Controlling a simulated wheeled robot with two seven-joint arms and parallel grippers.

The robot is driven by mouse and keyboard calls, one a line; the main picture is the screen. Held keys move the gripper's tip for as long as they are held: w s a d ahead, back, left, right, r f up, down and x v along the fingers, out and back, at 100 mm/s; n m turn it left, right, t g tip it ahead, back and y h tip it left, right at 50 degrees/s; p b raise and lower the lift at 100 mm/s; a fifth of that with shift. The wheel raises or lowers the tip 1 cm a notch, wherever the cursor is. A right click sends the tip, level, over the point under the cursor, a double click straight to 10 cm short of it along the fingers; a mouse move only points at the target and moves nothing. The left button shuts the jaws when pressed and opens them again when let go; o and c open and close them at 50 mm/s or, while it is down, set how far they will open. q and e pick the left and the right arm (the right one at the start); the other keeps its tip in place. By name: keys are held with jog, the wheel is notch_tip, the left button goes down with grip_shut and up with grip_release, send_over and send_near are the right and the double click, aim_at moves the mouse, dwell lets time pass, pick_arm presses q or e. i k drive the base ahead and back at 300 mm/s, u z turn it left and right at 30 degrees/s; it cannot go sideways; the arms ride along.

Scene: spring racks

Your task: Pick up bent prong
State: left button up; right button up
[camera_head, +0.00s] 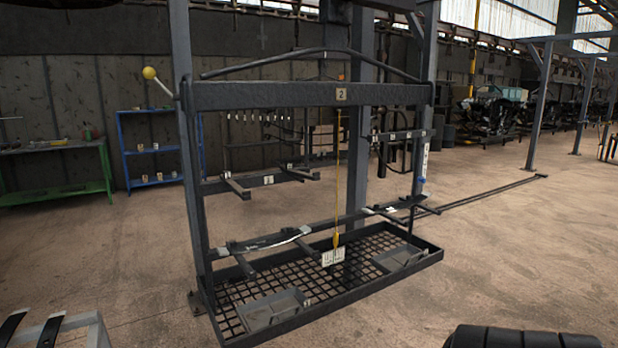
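A dark metal rack frame (310,94) marked "2" stands in the middle. Its lower crossbar (330,228) carries several short prongs, one at the left (244,265) and one at the right (426,209). A middle crossbar behind carries a left prong (236,187) and a right prong (304,174). I cannot tell for certain which prong is bent at this size. A pale curved strip (290,239) shows along the lower crossbar. Neither of my grippers can be made out in this view.
A black grid tray (345,307) forms the rack's base. A yellow cord (337,180) hangs in the middle. A green bench (60,190) and blue shelf (155,150) stand behind left. Open floor is at the right.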

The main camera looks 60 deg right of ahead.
aim_at(288, 165)
jog(key=z, duration=1.8)
